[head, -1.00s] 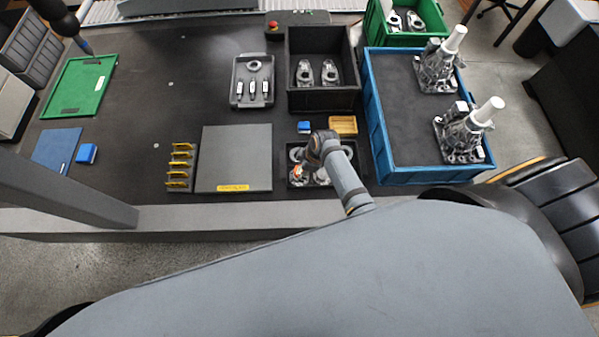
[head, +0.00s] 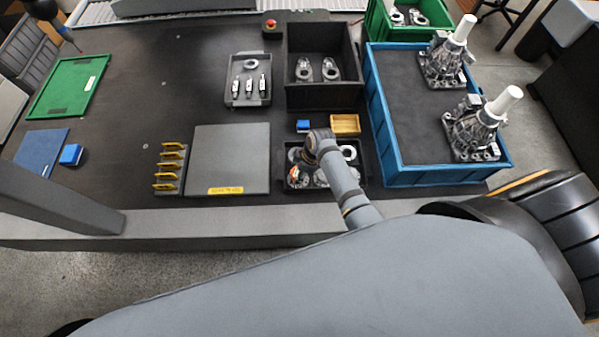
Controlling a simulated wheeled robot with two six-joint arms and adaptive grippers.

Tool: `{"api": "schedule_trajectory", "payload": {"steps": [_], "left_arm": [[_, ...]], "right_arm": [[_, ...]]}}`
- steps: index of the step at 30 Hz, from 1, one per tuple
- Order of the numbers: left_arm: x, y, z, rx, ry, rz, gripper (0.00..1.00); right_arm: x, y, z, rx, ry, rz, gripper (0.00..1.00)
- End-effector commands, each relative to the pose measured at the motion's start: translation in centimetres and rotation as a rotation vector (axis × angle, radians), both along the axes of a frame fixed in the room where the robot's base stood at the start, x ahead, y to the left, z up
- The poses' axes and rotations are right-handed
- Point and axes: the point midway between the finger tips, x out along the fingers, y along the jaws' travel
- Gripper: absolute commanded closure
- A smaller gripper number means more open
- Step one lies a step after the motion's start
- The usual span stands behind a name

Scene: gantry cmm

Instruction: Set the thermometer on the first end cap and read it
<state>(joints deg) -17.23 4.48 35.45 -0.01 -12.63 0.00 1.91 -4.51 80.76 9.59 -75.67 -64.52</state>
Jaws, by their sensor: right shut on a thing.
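My right gripper (head: 298,172) is over the small dark tray at the table's front edge. My wrist, seen from above, hides most of the fingers. A small orange-and-white thing, seemingly the thermometer (head: 294,175), shows at the fingertips, and the gripper is shut on it. The round metal end caps sit in the tray; one (head: 348,153) shows at the right back, and others are partly covered by my wrist and arm. The thermometer is at the tray's left side, low over an end cap there. I cannot tell whether it touches the cap, and no reading is legible. My left gripper is not in view.
A grey plate (head: 231,155) and a rack with yellow tabs (head: 170,168) lie left of the tray. A blue block (head: 303,126) and a yellow box (head: 345,124) stand behind it. A blue crate (head: 440,175) with castings is at right. A black bin (head: 322,98) stands behind.

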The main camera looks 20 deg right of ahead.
Motion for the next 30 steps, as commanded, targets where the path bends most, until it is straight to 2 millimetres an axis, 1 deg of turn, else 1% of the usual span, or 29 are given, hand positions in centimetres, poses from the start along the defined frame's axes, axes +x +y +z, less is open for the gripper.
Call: {"api": "schedule_trajectory", "payload": {"steps": [2, 3, 7, 15, 19, 20, 23, 27, 30], "left_arm": [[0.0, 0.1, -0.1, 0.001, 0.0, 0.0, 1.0], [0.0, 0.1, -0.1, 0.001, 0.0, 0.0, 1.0], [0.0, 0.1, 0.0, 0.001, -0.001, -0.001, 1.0], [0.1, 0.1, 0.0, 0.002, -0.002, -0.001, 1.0], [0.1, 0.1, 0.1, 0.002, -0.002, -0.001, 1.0], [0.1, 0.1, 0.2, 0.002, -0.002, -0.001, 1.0], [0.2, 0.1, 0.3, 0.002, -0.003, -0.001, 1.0], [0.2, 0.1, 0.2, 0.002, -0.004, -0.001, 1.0], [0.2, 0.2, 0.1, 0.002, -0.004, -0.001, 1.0]], "right_arm": [[0.0, 0.0, -0.3, 0.0, 0.0, 0.0, 0.84], [0.0, 0.0, -0.2, 0.0, 0.0, 0.0, 0.45], [0.0, 0.0, -0.2, 0.0, 0.0, 0.0, 0.28], [0.0, 0.0, -0.2, 0.0, 0.0, 0.0, 0.28], [0.0, -0.2, 0.7, -0.001, -0.002, -0.001, 0.28], [-0.1, -0.3, 1.2, 0.0, -0.002, -0.001, 0.28], [-0.4, -0.9, 3.4, -0.002, -0.005, 0.001, 0.28], [-0.8, -1.7, 6.7, -0.002, -0.005, 0.0, 0.28], [-1.1, -2.2, 8.8, -0.002, -0.004, 0.001, 0.28]]}}
